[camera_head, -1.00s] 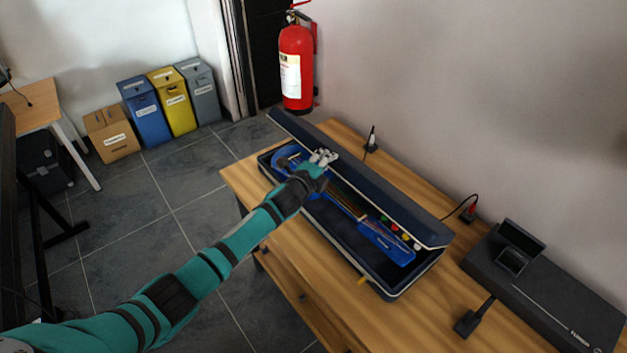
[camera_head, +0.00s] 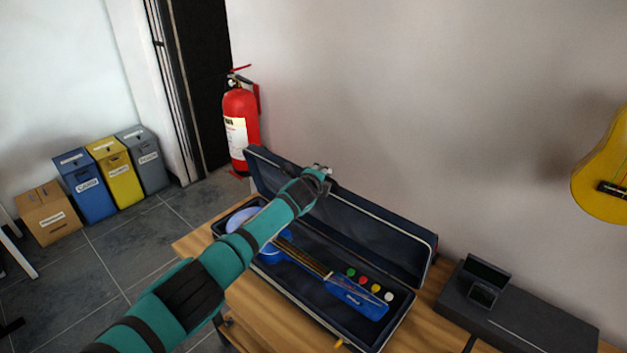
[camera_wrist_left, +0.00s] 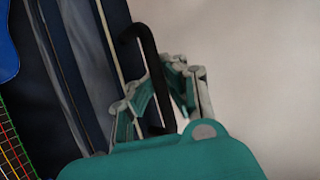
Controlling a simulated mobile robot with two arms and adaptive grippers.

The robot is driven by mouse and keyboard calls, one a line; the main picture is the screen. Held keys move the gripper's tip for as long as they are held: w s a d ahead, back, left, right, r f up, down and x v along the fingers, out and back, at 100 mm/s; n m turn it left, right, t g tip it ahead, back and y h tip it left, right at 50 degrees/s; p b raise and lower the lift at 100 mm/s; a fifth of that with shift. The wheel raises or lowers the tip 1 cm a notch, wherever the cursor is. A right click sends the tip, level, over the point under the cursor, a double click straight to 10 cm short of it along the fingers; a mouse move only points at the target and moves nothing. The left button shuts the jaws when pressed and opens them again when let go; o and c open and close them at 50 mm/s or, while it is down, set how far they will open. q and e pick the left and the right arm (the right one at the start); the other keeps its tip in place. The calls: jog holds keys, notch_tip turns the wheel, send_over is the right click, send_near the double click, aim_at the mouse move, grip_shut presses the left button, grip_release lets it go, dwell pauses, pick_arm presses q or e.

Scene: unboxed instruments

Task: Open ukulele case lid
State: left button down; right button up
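The ukulele case (camera_head: 300,300) lies on the wooden table with its dark blue lid (camera_head: 375,235) raised steeply along the wall side. A blue ukulele (camera_head: 345,288) lies in the case base, partly hidden by my left arm. My left gripper (camera_head: 324,172) is at the lid's upper edge, near its left half. In the left wrist view, the gripper (camera_wrist_left: 165,90) is beside the lid (camera_wrist_left: 80,60), with a dark hooked piece between its fingers. My right gripper is not in view.
A black device (camera_head: 510,315) sits right of the case on the table. A red fire extinguisher (camera_head: 240,130) is left of the lid by the wall. A yellow instrument (camera_head: 605,170) shows at the right edge. Bins and a cardboard box (camera_head: 48,214) stand on the floor at left.

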pick_arm(q)
jog(key=shift+w+d+r+g, duration=0.3)
jog(key=shift+w+d, duration=0.2)
jog(key=shift+w, duration=0.2)
jog(key=c, duration=1.4)
grip_release()
jog(key=shift+o, duration=0.2)
jog(key=shift+s, duration=0.1)
jog(key=shift+f, duration=0.15)
jog(key=v, duration=1.2)
jog(key=shift+d, duration=0.15)
